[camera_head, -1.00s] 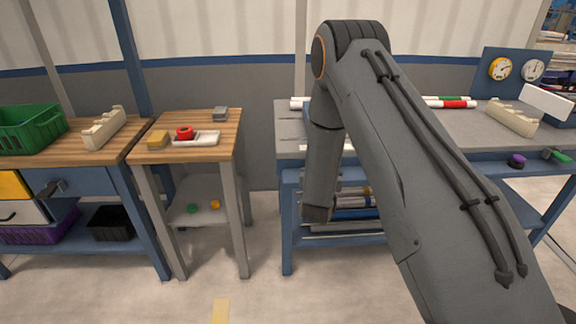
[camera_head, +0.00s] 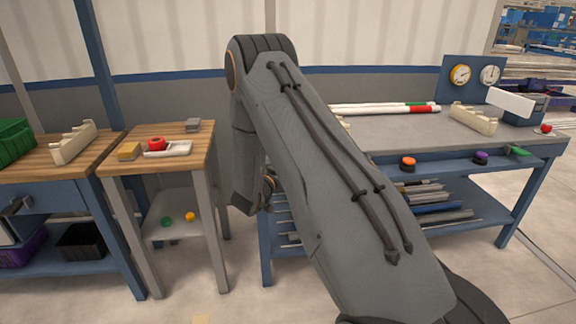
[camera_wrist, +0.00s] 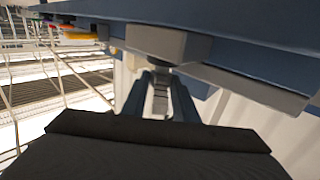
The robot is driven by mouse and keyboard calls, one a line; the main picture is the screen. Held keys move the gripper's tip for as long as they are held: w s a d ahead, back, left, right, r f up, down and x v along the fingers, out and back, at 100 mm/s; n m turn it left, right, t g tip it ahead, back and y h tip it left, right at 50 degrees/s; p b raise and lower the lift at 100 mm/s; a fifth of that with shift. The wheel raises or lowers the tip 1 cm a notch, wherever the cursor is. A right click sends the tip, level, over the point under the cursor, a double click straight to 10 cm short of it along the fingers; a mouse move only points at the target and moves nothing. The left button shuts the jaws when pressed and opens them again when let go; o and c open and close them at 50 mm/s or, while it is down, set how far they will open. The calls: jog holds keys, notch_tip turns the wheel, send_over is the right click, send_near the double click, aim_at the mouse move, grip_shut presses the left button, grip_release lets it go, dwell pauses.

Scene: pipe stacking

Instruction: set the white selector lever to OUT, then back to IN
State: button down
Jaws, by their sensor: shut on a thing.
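In the wrist view, my gripper (camera_wrist: 161,82) has its two dark blue fingers close together, reaching up to a pale block under the blue front rail of a bench. I take this pale block to be the white selector lever (camera_wrist: 155,41); it looks greyish in the shade. The fingers are shut on it, though the exact contact is hard to see. In the head view, my arm covers both gripper and lever. No IN or OUT marking is readable, so I cannot tell the lever's setting.
The bench rail (camera_head: 450,165) also carries an orange-red knob (camera_head: 408,163), a purple knob (camera_head: 480,157) and a green handle (camera_head: 517,150). Pipes lie on the shelf below. A wooden side table (camera_head: 190,155) stands to the left. Two dials (camera_head: 475,75) stand at the back right.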

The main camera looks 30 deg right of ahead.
jog(key=shift+r, duration=0.1)
jog(key=c, duration=1.8)
grip_release()
jog(key=v, duration=0.7)
jog(key=shift+s+a+b, duration=0.2)
jog(key=shift+a+b, duration=0.15)
jog(key=shift+b, duration=0.1)
